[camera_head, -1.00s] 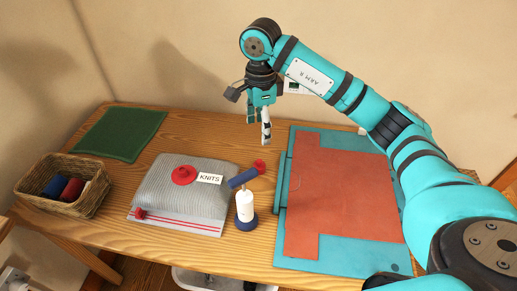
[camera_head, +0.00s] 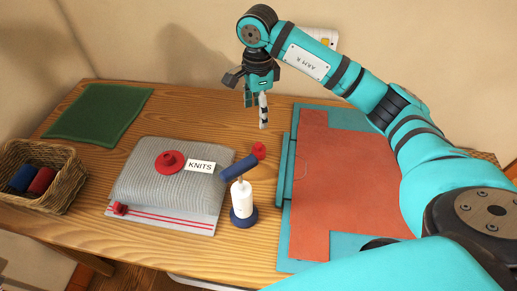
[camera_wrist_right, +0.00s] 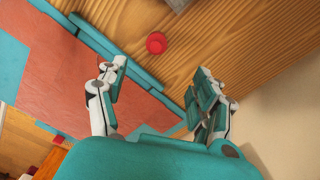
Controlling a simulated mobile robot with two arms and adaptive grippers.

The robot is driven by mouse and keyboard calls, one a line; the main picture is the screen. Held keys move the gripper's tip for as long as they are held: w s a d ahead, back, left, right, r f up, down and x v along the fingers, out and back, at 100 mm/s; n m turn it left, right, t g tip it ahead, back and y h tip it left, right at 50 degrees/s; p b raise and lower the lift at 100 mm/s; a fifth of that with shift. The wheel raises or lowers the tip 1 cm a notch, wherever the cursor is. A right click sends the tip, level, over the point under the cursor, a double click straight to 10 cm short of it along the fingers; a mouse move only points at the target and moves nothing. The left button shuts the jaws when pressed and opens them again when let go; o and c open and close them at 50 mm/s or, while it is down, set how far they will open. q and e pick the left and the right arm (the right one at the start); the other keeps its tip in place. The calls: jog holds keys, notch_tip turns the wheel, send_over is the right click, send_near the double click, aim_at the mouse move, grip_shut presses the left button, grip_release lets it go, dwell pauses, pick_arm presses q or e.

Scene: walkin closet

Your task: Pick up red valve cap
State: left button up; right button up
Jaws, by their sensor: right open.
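A small red cap (camera_head: 258,150) appears on the wooden table just behind the blue-and-white pump (camera_head: 242,198). It looks like the red valve cap. In the right wrist view the red cap (camera_wrist_right: 156,43) lies on bare wood beside the teal board edge, seen beyond and between the fingertips. My right gripper (camera_head: 256,110) points down above the table, behind the cap; nothing is between its fingers. In the right wrist view its fingers (camera_wrist_right: 161,70) stand apart. A grey knit bag (camera_head: 135,185) labelled KNITS carries a red round valve (camera_head: 170,161). My left gripper is not in view.
The pump stands close in front of the cap, its blue handle tilted toward it. A teal board with a red-brown sheet (camera_head: 345,180) lies to the right. A wicker basket (camera_head: 72,185) with rolls and a green mat (camera_head: 98,114) are at left. Wood behind the bag is clear.

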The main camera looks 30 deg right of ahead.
aim_at(258, 144)
notch_tip(258, 144, down, 9)
jog(key=shift+s+f+p, duration=0.1)
jog(key=shift+s+p, duration=0.05)
jog(key=shift+p, duration=0.65)
jog(key=shift+s+a+f, duration=0.1)
jog(key=shift+f, duration=0.3)
notch_tip(258, 144, down, 4)
jog(key=shift+s+r+p, duration=0.15)
jog(key=shift+p, duration=0.7)
jog(key=shift+f, duration=0.45)
jog(key=c, duration=1)
